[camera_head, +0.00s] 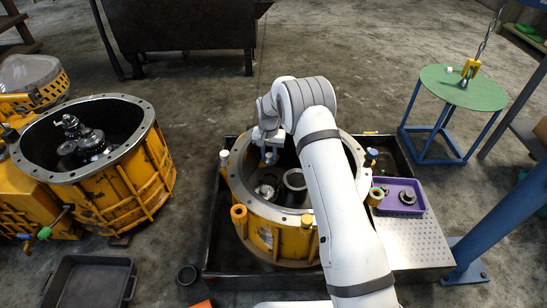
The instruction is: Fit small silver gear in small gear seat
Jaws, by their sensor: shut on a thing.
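My gripper (270,158) is over the left rear part of the open yellow housing (275,238), near its inner rim. It points down and is shut on a small piece, apparently the small silver gear, which is too small and shaded to make out clearly. Inside the housing, a silver gear-like part (267,187) sits low at the left. My arm hides the right part of the housing's inside.
The housing stands in a black tray (213,240). A purple tray (424,200) with a metal gear (407,197) is at the right, beside a perforated plate (415,240). Another yellow housing (130,190) stands at the left. A green round table (470,88) is at the back right.

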